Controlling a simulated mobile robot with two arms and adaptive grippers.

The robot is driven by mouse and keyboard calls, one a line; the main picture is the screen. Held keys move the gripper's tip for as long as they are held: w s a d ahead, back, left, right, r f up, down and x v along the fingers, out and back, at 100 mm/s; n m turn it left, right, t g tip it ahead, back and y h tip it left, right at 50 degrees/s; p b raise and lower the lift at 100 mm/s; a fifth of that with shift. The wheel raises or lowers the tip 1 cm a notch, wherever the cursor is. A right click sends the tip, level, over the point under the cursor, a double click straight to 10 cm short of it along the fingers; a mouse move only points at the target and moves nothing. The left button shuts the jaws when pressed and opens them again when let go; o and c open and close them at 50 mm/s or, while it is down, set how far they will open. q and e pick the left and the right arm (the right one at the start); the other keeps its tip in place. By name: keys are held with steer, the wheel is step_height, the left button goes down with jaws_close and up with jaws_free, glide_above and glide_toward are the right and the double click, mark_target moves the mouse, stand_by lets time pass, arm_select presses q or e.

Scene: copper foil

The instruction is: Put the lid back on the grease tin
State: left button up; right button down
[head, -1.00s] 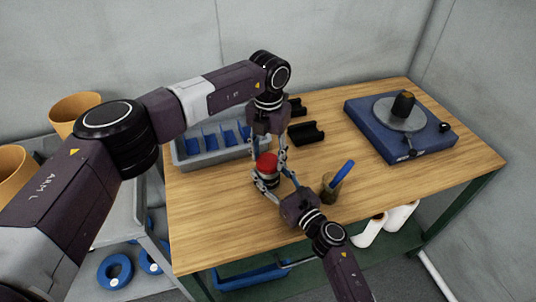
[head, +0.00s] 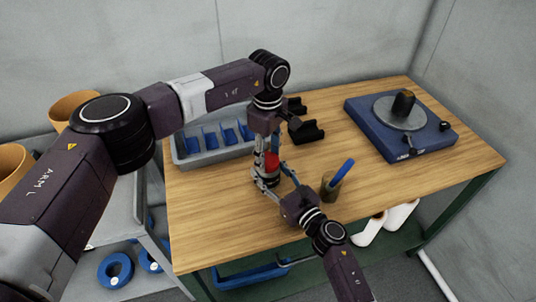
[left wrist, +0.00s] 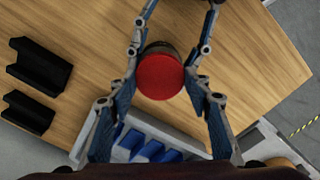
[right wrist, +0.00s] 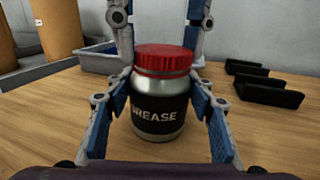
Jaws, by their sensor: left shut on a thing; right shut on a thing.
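The grease tin (right wrist: 158,115) is a silver jar with a black band lettered GREASE, upright on the wooden table. Its red ribbed lid (right wrist: 164,60) sits on its top; whether it is fully seated I cannot tell. My left gripper (left wrist: 160,80) points down from above, its fingers shut on the lid from two sides. My right gripper (right wrist: 164,92) reaches in from the front and is shut around the tin's body. In the head view the lid (head: 271,162) is partly hidden by the left fingers, and the tin mostly by both grippers.
A grey bin with blue dividers (head: 178,150) stands behind left. Black holders (head: 306,132) lie behind the tin. A cup with a blue-handled tool (head: 331,188) stands close to the right gripper. A blue turntable unit (head: 436,139) is at the right. The table's front left is clear.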

arm_select(q)
steer(key=m, duration=0.3)
steer(key=shift+m, duration=0.4)
steer(key=m, duration=1.4)
steer(key=shift+m, duration=0.3)
steer(key=o, duration=0.7)
